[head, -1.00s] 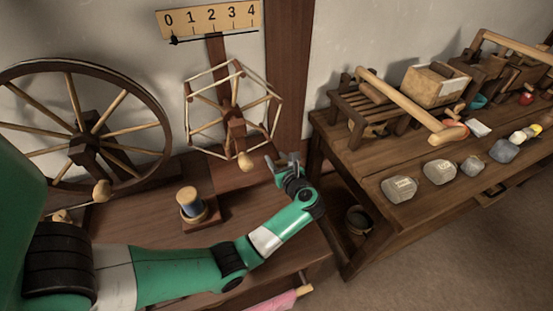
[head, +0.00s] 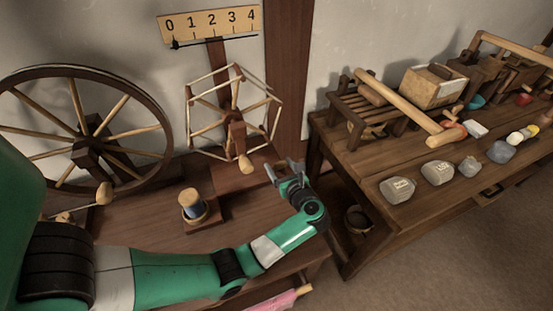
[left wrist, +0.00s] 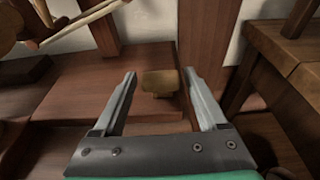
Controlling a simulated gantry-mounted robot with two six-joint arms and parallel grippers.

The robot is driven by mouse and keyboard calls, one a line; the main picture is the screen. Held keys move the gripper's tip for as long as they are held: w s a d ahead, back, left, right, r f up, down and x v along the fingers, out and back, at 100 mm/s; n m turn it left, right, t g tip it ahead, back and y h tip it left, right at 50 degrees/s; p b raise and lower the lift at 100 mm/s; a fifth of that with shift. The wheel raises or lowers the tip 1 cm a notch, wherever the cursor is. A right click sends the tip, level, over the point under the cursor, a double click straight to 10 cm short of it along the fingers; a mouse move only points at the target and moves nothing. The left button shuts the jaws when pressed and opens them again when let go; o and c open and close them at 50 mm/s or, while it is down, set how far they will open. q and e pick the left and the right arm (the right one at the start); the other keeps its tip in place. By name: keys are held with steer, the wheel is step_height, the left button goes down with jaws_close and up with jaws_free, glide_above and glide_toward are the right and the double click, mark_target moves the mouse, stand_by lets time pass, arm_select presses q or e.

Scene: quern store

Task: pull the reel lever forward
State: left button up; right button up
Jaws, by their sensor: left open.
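The reel (head: 235,112) is a pale, many-sided wooden frame at the back of the bench, under a number scale. A light wooden knob (head: 245,163) hangs at the lower front of its hub. My left gripper (head: 284,169) is to the right of this knob, open and apart from it. In the left wrist view, a yellowish wooden piece (left wrist: 160,82) shows between and beyond the open fingers (left wrist: 164,88), with no visible contact. I cannot tell whether it is the lever or joins the reel. My right gripper is not in view.
A spoked wheel (head: 84,130) stands left, and a bobbin (head: 193,205) on a small base sits in front of the reel. A second table (head: 420,215) with stones and wooden tools stands right. A dark wooden post (head: 289,70) rises behind the gripper.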

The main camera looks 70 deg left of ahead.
arm_select(q)
steer(key=p+v, duration=0.2)
steer(key=v, duration=0.5)
steer(key=shift+d+r, duration=0.2)
steer(key=shift+d, duration=0.55)
